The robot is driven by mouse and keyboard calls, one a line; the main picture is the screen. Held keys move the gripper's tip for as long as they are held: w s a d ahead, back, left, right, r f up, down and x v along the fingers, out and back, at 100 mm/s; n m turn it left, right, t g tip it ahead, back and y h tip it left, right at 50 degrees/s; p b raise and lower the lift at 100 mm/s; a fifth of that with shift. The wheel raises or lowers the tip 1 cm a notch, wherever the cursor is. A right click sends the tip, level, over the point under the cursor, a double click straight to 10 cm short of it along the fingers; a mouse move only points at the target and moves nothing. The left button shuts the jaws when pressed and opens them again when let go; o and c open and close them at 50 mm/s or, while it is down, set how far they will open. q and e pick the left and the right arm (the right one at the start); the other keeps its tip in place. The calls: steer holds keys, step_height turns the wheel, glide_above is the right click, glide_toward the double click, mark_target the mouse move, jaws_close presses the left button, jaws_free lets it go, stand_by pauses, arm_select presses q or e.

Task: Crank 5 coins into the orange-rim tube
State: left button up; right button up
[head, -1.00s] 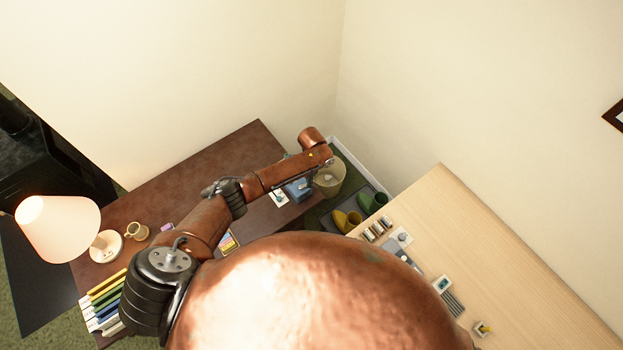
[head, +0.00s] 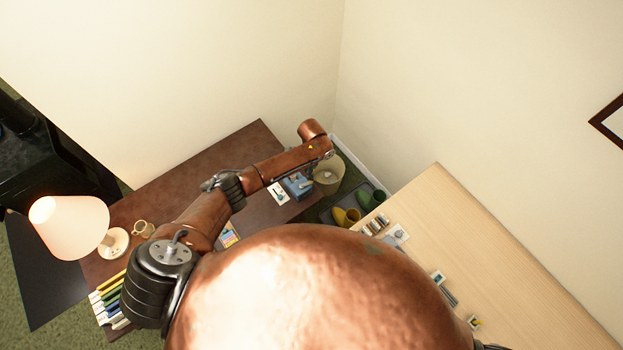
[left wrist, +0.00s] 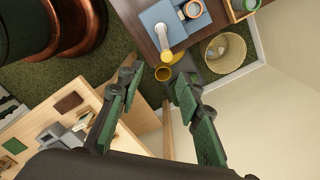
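In the left wrist view a blue device (left wrist: 176,18) stands on the dark brown table, with a pale crank arm (left wrist: 162,36) ending in a yellow knob (left wrist: 167,56). An orange ring (left wrist: 193,9), perhaps the tube's rim, shows on the device. My left gripper (left wrist: 158,78) has its green-padded fingers spread apart with nothing held between them; the crank lies beyond the fingertips. In the head view the blue device (head: 298,185) is partly hidden by my left arm, and the left gripper is hidden there. I cannot make out coins. My right gripper is out of view.
A wicker basket (head: 329,177) and yellow boots (head: 346,217) and green boots (head: 371,199) stand on the floor between the brown table (head: 238,152) and a light wooden table (head: 470,215). A lamp (head: 70,226) and a mug (head: 143,229) stand at left.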

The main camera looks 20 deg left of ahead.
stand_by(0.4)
arm_select(q)
step_height(320, 180, up, 12)
stand_by(0.5)
steer(key=shift+f, duration=0.1)
